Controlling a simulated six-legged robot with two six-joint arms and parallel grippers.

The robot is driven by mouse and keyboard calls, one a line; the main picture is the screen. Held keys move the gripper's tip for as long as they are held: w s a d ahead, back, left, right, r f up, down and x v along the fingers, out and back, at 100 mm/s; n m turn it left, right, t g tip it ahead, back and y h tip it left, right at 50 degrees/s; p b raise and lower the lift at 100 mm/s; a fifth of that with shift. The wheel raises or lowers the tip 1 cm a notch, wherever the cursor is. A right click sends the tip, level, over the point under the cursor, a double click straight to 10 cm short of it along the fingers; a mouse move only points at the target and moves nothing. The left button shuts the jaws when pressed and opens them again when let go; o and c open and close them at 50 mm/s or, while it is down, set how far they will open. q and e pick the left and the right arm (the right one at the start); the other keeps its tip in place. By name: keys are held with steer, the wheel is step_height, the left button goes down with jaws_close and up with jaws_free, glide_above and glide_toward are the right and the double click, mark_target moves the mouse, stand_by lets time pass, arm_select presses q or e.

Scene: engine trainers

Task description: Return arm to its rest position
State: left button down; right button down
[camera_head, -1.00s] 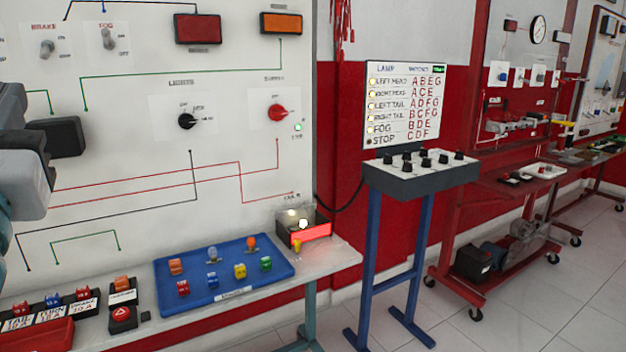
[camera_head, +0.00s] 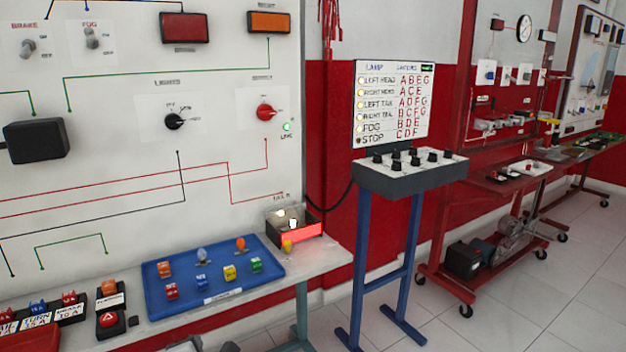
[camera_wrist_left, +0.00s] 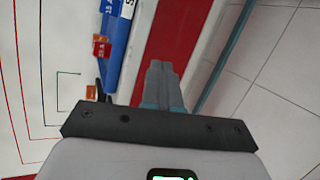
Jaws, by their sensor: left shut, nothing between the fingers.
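My left gripper (camera_wrist_left: 162,84) shows in the left wrist view. Its grey fingers are together with nothing between them, and they point toward the red wall strip and bench edge. In the head view, only a small grey part of what may be my arm shows at the bottom edge, in front of the bench; the fingers cannot be made out there. My right gripper is in neither view.
A white wiring board (camera_head: 120,185) stands behind a bench. On the bench are a blue tray (camera_head: 214,300) of bulbs and fuses and a lit lamp box (camera_head: 295,228). A switch stand (camera_head: 410,175) is to the right. Tiled floor (camera_head: 580,310) is clear at the far right.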

arm_select(q)
steer(key=s+d+f+m+g+h, duration=0.1)
steer(key=s+f+m+g, duration=0.15)
steer(key=f, duration=0.45)
steer(key=s+d+f+m+g+h, duration=0.1)
steer(key=s+f+m, duration=0.15)
steer(key=f, duration=0.55)
steer(key=s+d+f+m+g+h, duration=0.2)
steer(key=s+d+f+m+g, duration=0.15)
steer(key=s+f, duration=0.45)
steer(key=s+d+f+m+g+h, duration=0.25)
steer(key=s+f+m, duration=0.35)
steer(key=s, duration=0.4)
steer(key=s+d+m+g+h, duration=0.1)
steer(key=s+d+m+g, duration=0.25)
steer(key=s+m, duration=0.35)
step_height(320, 180, up, 22)
steer(key=p, duration=2.2)
steer(key=shift+w+d+f, duration=0.15)
steer(key=shift+w+d, duration=0.05)
steer(key=shift+d, duration=0.05)
steer(key=shift+m, duration=0.25)
